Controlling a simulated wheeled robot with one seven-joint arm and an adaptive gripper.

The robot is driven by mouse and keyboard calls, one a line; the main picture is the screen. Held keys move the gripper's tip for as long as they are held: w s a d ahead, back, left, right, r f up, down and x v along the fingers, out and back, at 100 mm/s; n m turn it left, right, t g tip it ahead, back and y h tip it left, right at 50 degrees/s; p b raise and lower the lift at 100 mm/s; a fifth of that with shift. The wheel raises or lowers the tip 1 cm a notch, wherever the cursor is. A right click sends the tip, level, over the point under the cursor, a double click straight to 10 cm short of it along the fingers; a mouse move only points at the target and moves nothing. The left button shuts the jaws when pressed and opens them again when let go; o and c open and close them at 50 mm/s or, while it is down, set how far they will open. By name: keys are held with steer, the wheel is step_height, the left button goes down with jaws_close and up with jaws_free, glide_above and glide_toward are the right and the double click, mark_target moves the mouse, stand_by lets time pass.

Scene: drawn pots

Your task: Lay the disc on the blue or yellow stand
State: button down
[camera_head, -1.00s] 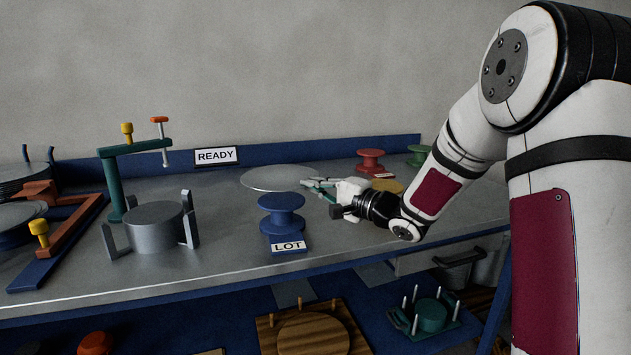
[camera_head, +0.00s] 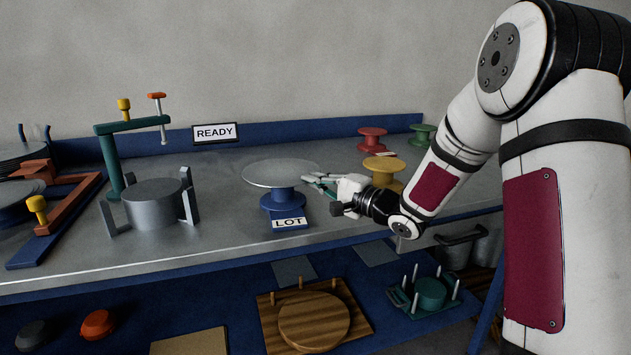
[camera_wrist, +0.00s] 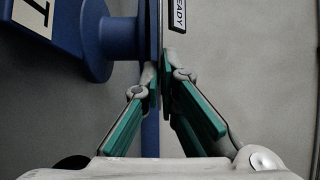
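The pale grey disc (camera_head: 262,171) lies level over the blue stand (camera_head: 284,203), roughly centred, and hides its top. In the wrist view the disc (camera_wrist: 154,25) is a thin edge-on strip close against the blue stand's flange (camera_wrist: 122,38). I cannot tell whether they touch. My gripper (camera_head: 314,179) is at the disc's right edge, and its green-padded fingers (camera_wrist: 159,74) close on the rim. The yellow stand (camera_head: 384,165) is empty, behind and right of my gripper.
A LOT label (camera_head: 289,224) lies in front of the blue stand. Red (camera_head: 372,139) and green (camera_head: 420,134) stands are at the back right. A grey pot-like fixture (camera_head: 152,205) and a green clamp post (camera_head: 112,165) stand left. A READY sign (camera_head: 215,133) is behind.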

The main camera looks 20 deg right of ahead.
steer(key=shift+f, duration=0.55)
stand_by(0.4)
steer(key=c, duration=1.7)
jaws_free()
steer(key=shift+s, duration=0.1)
steer(key=v, duration=1.2)
